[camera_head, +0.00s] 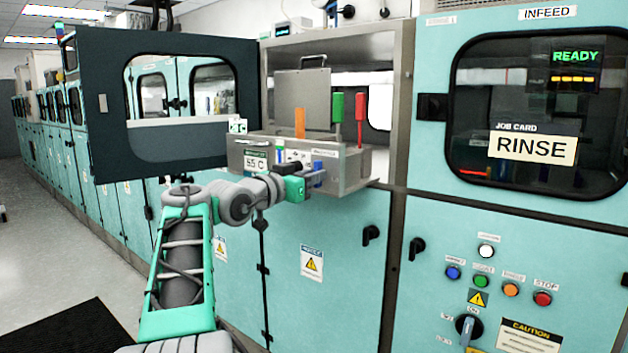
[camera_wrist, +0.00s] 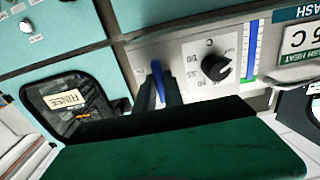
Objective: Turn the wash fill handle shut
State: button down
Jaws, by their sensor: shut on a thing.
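The wash fill handle is a slim blue lever (camera_wrist: 157,78) on the pale control panel (camera_wrist: 190,50) of the wash module. In the head view a blue part (camera_head: 318,168) shows at the right of my gripper (camera_head: 300,180), on the front of the metal tank. In the wrist view my gripper (camera_wrist: 161,90) has its two dark fingers shut on the blue lever, one on each side. The lever's lower part is hidden by the fingers and the gripper body.
A black knob (camera_wrist: 216,67) and a blue strip gauge (camera_wrist: 251,45) sit beside the lever. Orange (camera_head: 300,123), green (camera_head: 338,108) and red (camera_head: 360,106) upright parts stand on the tank (camera_head: 352,170). A dark hood door (camera_head: 100,105) is open at the left.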

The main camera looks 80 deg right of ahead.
jog(key=shift+r, duration=0.15)
jog(key=c, duration=1.4)
grip_release()
jog(key=shift+c, duration=0.2)
jog(key=v, duration=0.8)
